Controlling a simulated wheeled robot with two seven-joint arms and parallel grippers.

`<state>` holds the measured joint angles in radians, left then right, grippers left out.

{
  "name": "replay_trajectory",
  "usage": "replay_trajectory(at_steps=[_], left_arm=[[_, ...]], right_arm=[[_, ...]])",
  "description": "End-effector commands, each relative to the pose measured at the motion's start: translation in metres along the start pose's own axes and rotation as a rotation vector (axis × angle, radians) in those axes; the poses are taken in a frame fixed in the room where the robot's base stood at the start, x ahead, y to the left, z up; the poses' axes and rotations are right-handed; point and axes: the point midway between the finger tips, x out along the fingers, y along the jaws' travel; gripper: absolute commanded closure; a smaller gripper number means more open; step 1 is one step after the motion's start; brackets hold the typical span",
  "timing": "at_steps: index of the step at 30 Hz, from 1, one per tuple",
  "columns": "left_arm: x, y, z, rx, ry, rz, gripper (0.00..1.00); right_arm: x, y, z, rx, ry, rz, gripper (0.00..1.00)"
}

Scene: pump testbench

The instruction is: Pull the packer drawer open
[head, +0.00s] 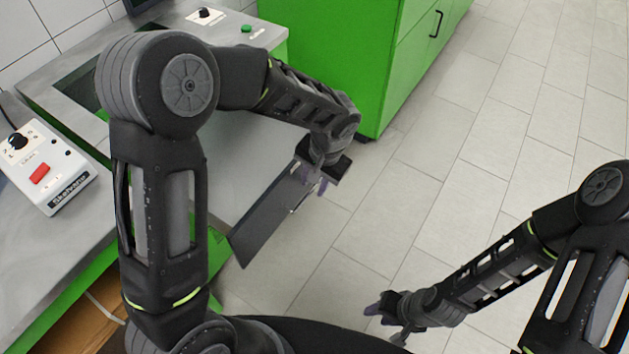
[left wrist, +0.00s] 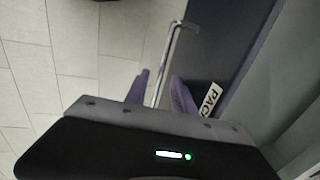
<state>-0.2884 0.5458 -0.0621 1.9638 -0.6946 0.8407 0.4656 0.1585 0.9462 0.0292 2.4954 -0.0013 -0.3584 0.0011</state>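The packer drawer has a dark front panel (head: 268,222) beside a light grey surface, left of the open floor. How far the drawer stands out is hard to tell. In the left wrist view the dark front (left wrist: 228,40) carries a white label (left wrist: 210,99) reading "PAC", partly hidden. A thin metal bar handle (left wrist: 172,48) stands off the front. My left gripper (head: 322,184) is at this front; its purple fingers (left wrist: 162,90) are apart, one on each side of the handle, with gaps visible. My right gripper (head: 391,318) is empty over the floor, its finger opening unclear.
A grey bench with a control box (head: 45,172) with a red button lies at the left. A green cabinet (head: 385,60) with a black handle (head: 437,24) stands beyond my left gripper. The tiled floor (head: 480,150) to the right is clear.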

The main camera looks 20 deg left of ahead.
Motion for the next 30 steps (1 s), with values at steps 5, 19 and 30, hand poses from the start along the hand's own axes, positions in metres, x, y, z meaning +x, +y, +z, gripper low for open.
replay_trajectory(at_steps=[5,19,30], left_arm=[[0.000,0.000,0.000,0.000,0.000,0.000,0.69],[-0.050,0.000,-0.001,0.000,0.005,0.001,0.69],[-0.078,0.000,0.000,0.001,0.000,0.000,0.69]], right_arm=[[0.000,0.000,0.000,0.000,0.000,0.000,0.64],[0.001,0.000,0.000,0.000,0.000,0.000,0.64],[0.001,0.001,0.000,0.000,0.000,0.000,0.64]])
